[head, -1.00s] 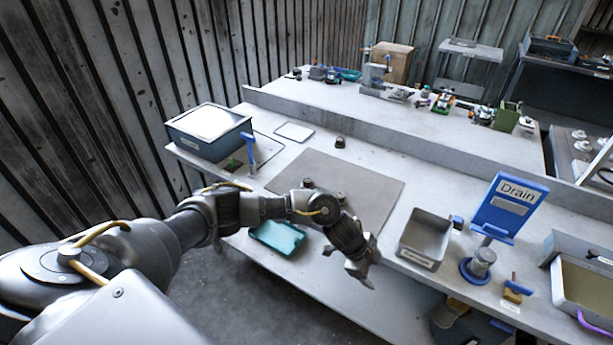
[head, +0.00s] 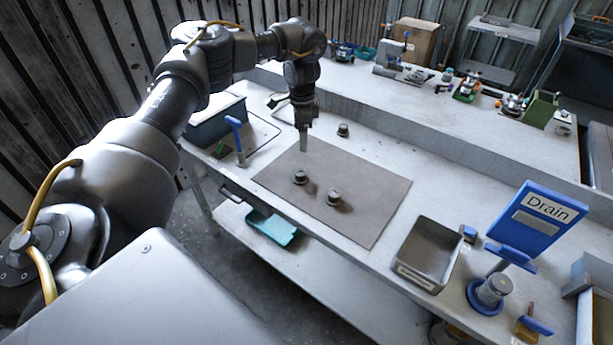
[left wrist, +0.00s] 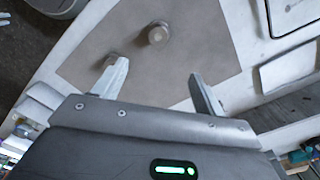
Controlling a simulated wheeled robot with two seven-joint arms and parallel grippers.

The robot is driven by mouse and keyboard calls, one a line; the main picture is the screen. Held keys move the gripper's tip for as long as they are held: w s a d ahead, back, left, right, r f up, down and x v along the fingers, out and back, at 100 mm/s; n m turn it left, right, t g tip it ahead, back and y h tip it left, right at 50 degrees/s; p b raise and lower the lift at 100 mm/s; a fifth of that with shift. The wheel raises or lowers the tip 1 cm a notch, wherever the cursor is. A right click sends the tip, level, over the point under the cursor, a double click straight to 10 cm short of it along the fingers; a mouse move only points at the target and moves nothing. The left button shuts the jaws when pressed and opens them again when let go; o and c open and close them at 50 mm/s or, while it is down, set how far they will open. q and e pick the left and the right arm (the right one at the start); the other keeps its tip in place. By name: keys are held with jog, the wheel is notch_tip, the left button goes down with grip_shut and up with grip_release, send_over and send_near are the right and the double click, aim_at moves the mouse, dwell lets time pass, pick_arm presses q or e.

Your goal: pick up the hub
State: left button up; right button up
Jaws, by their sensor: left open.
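Two small round metal parts stand on the grey-brown mat (head: 365,175): one to the left (head: 300,177) and one to the right (head: 334,197). A similar part (head: 343,130) stands beyond the mat. I cannot tell which one is the hub. My left gripper (head: 303,140) points down over the mat's far left part, above and behind the two parts. In the left wrist view, its fingers (left wrist: 162,88) are apart with only bare mat between them. There, one metal part (left wrist: 158,32) is clear and another (left wrist: 112,60) is partly behind a fingertip. My right gripper is not in view.
A blue-grey bin (head: 214,122) and a blue stand (head: 237,140) are at the left. A metal tray (head: 428,255) and a blue Drain sign (head: 537,215) are at the right. A teal tray (head: 271,228) sits on the lower shelf. The right of the mat is clear.

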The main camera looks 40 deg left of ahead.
pick_arm(q)
jog(key=b, duration=0.4)
send_over(300, 172)
notch_tip(300, 172, down, 4)
jog(key=shift+w+a+f, duration=0.1)
jog(key=shift+a+f, duration=0.3)
jog(key=shift+f, duration=0.2)
notch_tip(300, 172, down, 2)
jog(key=shift+d+f, duration=0.15)
jog(key=shift+f, duration=1.35)
jog(key=shift+d+f+p, duration=0.15)
jog(key=shift+f+p, duration=0.2)
jog(key=shift+p, duration=0.3)
notch_tip(300, 172, down, 4)
jog(key=shift+d+r+p, duration=0.15)
jog(key=shift+p, duration=0.55)
jog(key=shift+f, duration=0.4)
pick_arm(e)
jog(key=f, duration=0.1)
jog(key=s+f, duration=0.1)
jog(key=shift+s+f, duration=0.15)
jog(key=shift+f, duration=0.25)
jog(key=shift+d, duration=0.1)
